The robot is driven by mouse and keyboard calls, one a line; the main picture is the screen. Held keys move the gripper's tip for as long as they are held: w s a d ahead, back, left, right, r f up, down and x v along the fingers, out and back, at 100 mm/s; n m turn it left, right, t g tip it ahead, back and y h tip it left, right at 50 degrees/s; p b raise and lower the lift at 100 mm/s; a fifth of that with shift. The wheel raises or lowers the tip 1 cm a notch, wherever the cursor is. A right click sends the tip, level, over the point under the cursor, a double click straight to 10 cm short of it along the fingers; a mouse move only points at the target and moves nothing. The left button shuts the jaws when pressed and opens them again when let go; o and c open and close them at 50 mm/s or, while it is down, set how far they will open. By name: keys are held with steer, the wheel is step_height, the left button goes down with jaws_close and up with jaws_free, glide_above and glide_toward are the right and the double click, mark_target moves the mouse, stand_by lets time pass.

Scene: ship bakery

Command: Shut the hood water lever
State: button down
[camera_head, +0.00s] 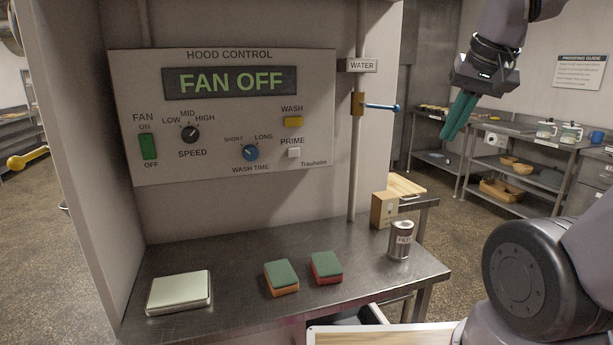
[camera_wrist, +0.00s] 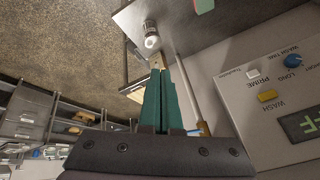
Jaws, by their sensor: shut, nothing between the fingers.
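The hood water lever (camera_head: 383,107) is a blue handle on a brass valve (camera_head: 358,104), fitted on a vertical pipe under a WATER label (camera_head: 358,66). The handle sticks out level to the right, across the pipe. My gripper (camera_head: 457,121) has teal fingers, shut and empty, pointing down to the right of the lever and apart from it. In the wrist view, the fingers (camera_wrist: 161,90) point up the picture, with the pipe (camera_wrist: 190,95) beside them. The brass valve (camera_wrist: 203,128) shows partly there; the blue handle is mostly hidden.
The hood control panel (camera_head: 225,115) reads FAN OFF, left of the pipe. The steel counter (camera_head: 230,260) below holds two sponges (camera_head: 281,277), a metal shaker (camera_head: 400,240), a small box (camera_head: 384,209) and a flat scale (camera_head: 179,291). Shelving (camera_head: 510,145) stands behind at right.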

step_height(320, 180, up, 2)
steer(key=t+y, duration=0.1)
steer(key=m+y, duration=0.2)
steer(key=m, duration=2.8)
glide_toward(379, 107)
step_height(379, 107, down, 5)
steer(key=s+d, duration=0.2)
steer(key=w+d+x, duration=0.1)
steer(key=x, duration=0.9)
steer(key=shift+t, duration=0.5)
steer(key=r, duration=0.4)
steer(key=shift+w+r, duration=0.25)
steer(key=shift+r, duration=0.05)
